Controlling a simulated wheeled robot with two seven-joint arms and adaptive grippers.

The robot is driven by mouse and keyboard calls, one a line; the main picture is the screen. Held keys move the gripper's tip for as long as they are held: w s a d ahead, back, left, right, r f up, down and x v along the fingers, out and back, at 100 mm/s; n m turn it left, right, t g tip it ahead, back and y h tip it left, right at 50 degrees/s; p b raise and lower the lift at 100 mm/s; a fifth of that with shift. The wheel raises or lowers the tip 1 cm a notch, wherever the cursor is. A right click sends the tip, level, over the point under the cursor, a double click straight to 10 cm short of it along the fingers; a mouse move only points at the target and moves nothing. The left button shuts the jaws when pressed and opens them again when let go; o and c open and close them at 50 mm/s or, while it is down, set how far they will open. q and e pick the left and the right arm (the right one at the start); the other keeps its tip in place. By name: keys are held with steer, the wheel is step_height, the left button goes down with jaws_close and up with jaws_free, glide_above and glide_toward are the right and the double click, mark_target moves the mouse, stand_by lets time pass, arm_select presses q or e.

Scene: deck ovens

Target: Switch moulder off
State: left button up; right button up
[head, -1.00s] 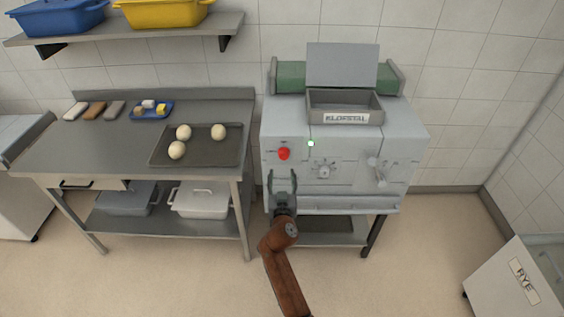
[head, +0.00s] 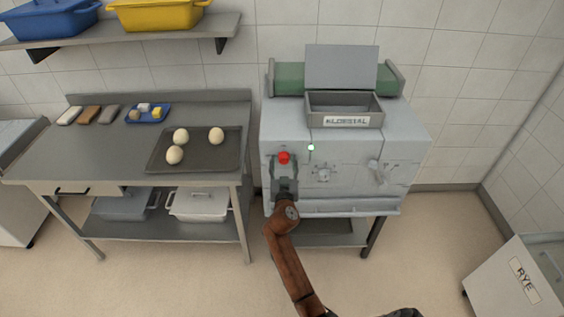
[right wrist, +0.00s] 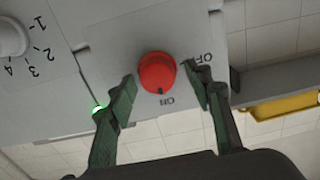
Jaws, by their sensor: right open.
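The moulder (head: 345,150) is a grey machine with a hopper on top and a green roller behind. Its red switch knob (head: 284,157) is on the left of its front face. In the right wrist view the red knob (right wrist: 157,70) sits between ON and OFF labels, with its dark mark toward ON. A small green lamp (head: 311,147) glows beside it, also in the right wrist view (right wrist: 98,108). My right gripper (head: 284,163) is open, with its fingertips (right wrist: 163,85) on either side of the knob and a gap visible around it. My left gripper is out of view.
A steel table (head: 90,150) stands to the left with a tray (head: 205,161) of dough balls. A RYE bin (head: 520,280) is at lower right.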

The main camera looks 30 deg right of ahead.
steer(key=shift+s+d, duration=0.1)
steer(key=shift+d, duration=0.05)
steer(key=c, duration=0.3)
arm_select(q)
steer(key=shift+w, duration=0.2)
arm_select(e)
steer(key=c, duration=0.8)
steer(key=shift+n, duration=0.3)
steer(key=shift+c, duration=0.2)
steer(key=n, duration=0.8)
steer(key=shift+a+p, duration=0.2)
steer(key=shift+p, duration=0.15)
steer(key=n+p, duration=0.1)
steer(key=n, duration=0.3)
arm_select(q)
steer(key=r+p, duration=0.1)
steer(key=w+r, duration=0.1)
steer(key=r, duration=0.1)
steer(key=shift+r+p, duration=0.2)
steer(key=shift+p, duration=0.15)
arm_select(e)
steer(key=n, duration=0.5)
steer(key=shift+w+a+f, duration=0.1)
steer(key=shift+w+f, duration=0.1)
steer(key=shift+n, duration=0.3)
